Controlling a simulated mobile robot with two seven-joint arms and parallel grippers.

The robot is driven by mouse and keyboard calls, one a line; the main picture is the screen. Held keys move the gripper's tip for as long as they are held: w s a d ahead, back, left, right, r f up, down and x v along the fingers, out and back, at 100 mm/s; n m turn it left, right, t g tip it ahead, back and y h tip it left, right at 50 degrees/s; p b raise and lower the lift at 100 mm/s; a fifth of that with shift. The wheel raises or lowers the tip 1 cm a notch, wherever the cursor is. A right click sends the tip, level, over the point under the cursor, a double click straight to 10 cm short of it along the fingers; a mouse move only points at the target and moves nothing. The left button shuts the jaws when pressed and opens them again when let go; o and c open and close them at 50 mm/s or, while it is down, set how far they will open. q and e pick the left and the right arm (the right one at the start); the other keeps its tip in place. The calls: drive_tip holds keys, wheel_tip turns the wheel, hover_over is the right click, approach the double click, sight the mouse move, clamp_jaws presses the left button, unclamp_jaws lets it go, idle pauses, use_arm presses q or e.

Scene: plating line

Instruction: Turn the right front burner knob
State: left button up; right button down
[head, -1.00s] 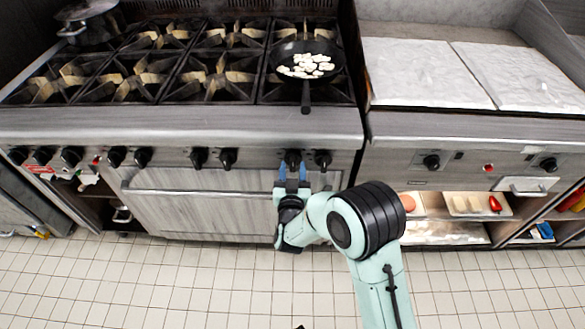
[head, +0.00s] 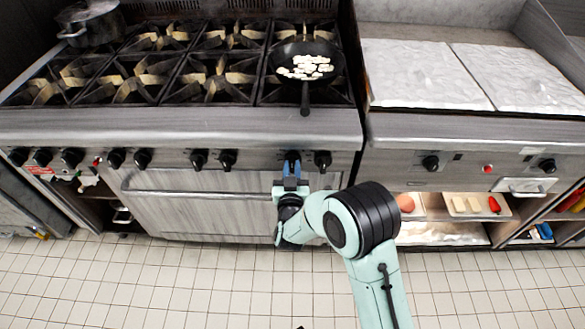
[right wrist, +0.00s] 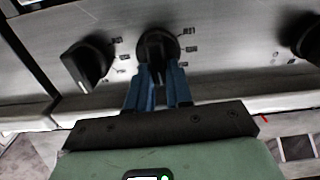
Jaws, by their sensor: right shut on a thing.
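My right gripper (head: 291,168) is at the stove's front panel, with its blue fingers closed around a black burner knob (head: 292,156). In the right wrist view the fingers (right wrist: 158,80) press on both sides of this knob (right wrist: 158,45), whose grip bar stands about upright. The gripped knob is the left one of the pair below the front right burner. The other knob of the pair (head: 323,160) is just to its right and is not touched. My left gripper is not in view.
A black pan (head: 306,66) with pale pieces of food sits on the right front burner, its handle pointing forward over the panel. The oven door handle (head: 200,192) runs below the knobs. A lidded pot (head: 92,24) stands at the back left. The tiled floor is clear.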

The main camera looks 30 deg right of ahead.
drive_tip(key=n+p, duration=0.1)
drive_tip(key=n, duration=0.2)
drive_tip(key=shift+w+a+p, duration=0.1)
drive_tip(key=shift+a+p, duration=0.1)
drive_tip(key=shift+p, duration=0.2)
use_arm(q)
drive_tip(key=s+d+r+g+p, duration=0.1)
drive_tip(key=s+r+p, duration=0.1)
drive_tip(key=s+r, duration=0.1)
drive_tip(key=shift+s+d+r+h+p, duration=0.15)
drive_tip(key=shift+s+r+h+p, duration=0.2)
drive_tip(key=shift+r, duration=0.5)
use_arm(e)
drive_tip(key=shift+w+a+f+n, duration=0.1)
drive_tip(key=shift+n, duration=1.15)
drive_tip(key=shift+a+f+n, duration=0.1)
drive_tip(key=shift+n, duration=1.15)
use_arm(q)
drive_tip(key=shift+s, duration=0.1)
use_arm(e)
drive_tip(key=c, duration=1)
unclamp_jaws()
drive_tip(key=v, duration=1.3)
drive_tip(key=shift+s, duration=0.2)
